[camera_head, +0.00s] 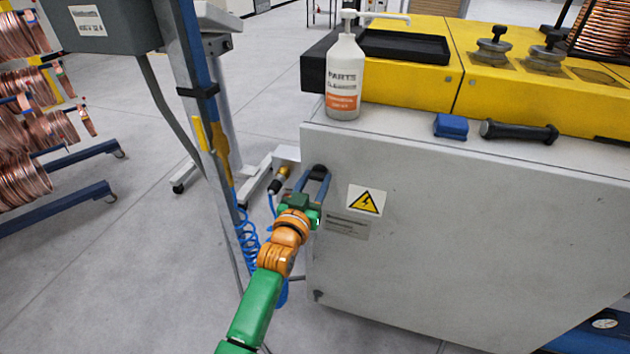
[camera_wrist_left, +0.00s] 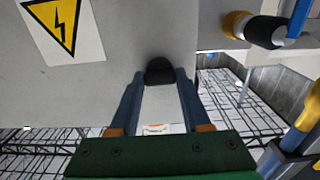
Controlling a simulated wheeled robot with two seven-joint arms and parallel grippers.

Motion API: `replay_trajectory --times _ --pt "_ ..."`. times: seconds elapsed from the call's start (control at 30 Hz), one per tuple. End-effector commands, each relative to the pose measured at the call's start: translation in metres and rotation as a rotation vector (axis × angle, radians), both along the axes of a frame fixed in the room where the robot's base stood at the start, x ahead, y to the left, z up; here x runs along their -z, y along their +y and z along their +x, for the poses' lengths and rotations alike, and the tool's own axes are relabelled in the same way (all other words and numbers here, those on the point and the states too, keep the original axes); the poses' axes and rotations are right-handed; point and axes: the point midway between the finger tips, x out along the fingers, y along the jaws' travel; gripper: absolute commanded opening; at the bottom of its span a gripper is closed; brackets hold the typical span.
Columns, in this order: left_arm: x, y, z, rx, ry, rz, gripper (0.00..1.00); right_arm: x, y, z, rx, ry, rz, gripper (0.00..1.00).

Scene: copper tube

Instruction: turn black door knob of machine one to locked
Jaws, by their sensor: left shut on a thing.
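The black door knob (camera_head: 319,168) sits on the grey side panel of the machine (camera_head: 440,225), near its left edge. It also shows in the left wrist view (camera_wrist_left: 160,70) as a dark rounded piece between my blue fingertips. My left gripper (camera_head: 316,178) reaches up to the panel and is shut on the knob, one finger on either side; it also shows in the left wrist view (camera_wrist_left: 160,82). The fingers hide part of the knob, and I cannot tell which position it is turned to. My right gripper is not in view.
A yellow warning sign (camera_head: 365,201) is right of the knob. A hose fitting (camera_head: 279,180) and blue coiled hose (camera_head: 247,240) are close left, beside a blue post (camera_head: 205,100). A white pump bottle (camera_head: 345,80) stands on the machine's top. Open floor lies left.

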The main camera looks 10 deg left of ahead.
Motion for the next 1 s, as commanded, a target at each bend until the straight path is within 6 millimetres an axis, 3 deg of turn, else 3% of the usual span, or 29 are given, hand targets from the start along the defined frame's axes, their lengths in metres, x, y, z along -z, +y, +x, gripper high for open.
replay_trajectory --times 0.07,0.1,0.2,0.53,0.83,1.0 --pt "0.0 0.0 0.0 0.0 0.001 -0.001 0.0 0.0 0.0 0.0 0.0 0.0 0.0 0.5" --pt "0.0 0.0 0.0 0.0 0.001 0.0 0.55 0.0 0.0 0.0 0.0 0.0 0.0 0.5" --pt "0.0 0.0 0.0 0.0 0.001 0.0 0.78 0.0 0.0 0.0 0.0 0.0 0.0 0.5" --pt "0.001 0.0 -0.004 0.0 0.001 0.001 0.78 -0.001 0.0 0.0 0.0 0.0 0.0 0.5" --pt "0.001 0.005 -0.057 0.0 0.002 0.001 0.78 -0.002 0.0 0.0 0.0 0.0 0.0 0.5" --pt "0.001 0.006 -0.071 0.0 0.002 0.0 0.78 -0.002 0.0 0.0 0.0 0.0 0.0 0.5"
